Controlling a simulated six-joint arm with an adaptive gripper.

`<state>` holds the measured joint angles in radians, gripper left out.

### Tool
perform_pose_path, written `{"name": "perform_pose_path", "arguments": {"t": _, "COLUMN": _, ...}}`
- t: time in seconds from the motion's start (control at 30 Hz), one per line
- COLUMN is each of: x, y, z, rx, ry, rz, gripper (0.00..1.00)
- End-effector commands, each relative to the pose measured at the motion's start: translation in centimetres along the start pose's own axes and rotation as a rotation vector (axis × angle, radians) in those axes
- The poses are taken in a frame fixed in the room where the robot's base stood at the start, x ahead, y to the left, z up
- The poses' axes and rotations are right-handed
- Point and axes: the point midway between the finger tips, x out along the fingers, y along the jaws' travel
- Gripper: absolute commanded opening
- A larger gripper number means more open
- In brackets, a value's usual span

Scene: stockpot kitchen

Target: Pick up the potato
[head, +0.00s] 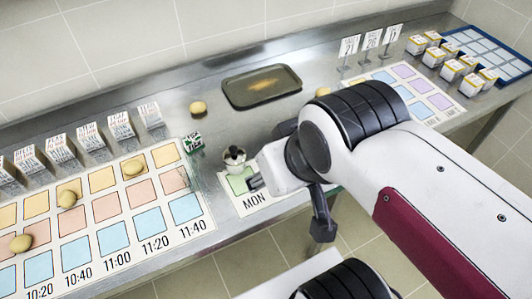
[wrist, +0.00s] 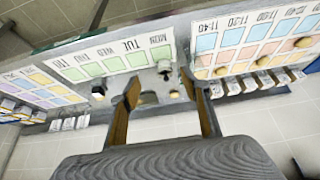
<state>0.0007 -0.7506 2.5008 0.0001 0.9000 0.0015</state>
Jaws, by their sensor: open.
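Several tan potatoes are in view. One potato (head: 198,107) lies on the steel counter left of the dark tray (head: 232,98). Another (head: 323,91) lies right of the tray, partly hidden by my arm. Others lie on the coloured time chart, one near its top (head: 133,167) and one further left (head: 69,198). In the wrist view, a potato (wrist: 174,94) shows beyond my open, empty gripper (wrist: 159,84), between the fingers in the picture. No potato is in its grasp. I cannot clearly make out the gripper's fingers in the head view.
A moka pot (head: 235,158) stands at the MON card (head: 252,203), close to my arm. Labelled boxes line the back left; more boxes (head: 452,70) and a blue grid (head: 488,46) are at the far right. Sign stands (head: 371,42) rise behind.

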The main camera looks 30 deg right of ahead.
Motion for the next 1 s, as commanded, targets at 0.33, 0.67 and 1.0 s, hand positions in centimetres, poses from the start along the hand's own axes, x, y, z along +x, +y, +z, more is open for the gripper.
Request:
{"name": "perform_pose_path", "arguments": {"t": 0.33, "x": 0.0, "y": 0.0, "z": 0.0, "rx": -0.002, "ry": 0.000, "rz": 0.000, "gripper": 0.56}}
{"name": "perform_pose_path", "arguments": {"t": 0.67, "x": 0.1, "y": -0.1, "z": -1.5, "rx": -0.007, "ry": -0.005, "rz": -0.003, "gripper": 0.56}}
{"name": "perform_pose_path", "arguments": {"t": 1.0, "x": 1.3, "y": -0.3, "z": -6.9, "rx": -0.022, "ry": -0.019, "rz": -0.011, "gripper": 0.56}}
